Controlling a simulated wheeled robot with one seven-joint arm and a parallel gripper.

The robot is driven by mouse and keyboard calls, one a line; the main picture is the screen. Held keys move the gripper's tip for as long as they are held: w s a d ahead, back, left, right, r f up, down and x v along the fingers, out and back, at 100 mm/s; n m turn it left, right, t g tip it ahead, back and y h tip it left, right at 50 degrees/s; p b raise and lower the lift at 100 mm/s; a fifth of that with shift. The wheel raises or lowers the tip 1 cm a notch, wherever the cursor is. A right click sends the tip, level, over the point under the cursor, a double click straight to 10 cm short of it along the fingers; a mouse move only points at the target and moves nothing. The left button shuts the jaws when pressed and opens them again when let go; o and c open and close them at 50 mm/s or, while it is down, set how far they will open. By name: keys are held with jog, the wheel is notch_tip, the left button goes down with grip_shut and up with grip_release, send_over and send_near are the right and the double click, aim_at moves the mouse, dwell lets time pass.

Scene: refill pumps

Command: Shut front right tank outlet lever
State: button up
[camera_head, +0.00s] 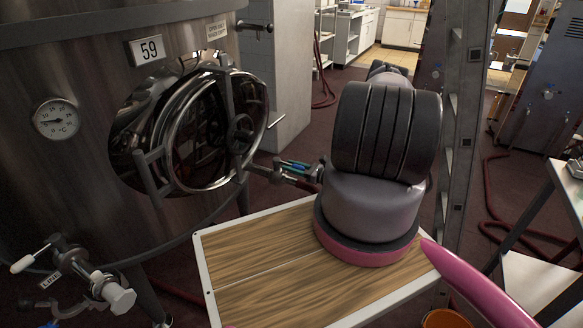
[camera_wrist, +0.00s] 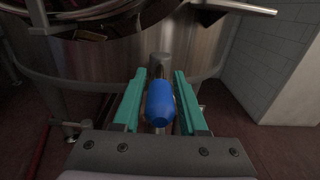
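The round-ended blue handle (camera_wrist: 160,102) of the outlet lever points towards the wrist camera, with a metal stem (camera_wrist: 159,62) behind it at the tank wall. My gripper (camera_wrist: 160,78) is open, its teal fingers on either side of the handle with a gap on each side. In the head view, my gripper (camera_head: 300,166) shows small, at the right side of the tank (camera_head: 85,205), below and right of the round hatch (camera_head: 205,130). My arm covers much of that area, so the valve body is partly hidden.
Another outlet valve with a white handle (camera_head: 35,260) sits at the tank's lower left. A wood-topped table (camera_head: 270,285) with a white rim lies under my arm. A ladder upright (camera_head: 462,120) stands close on the right. A pale wall (camera_wrist: 275,60) stands right of the tank.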

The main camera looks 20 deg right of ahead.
grip_shut()
dwell(1.2)
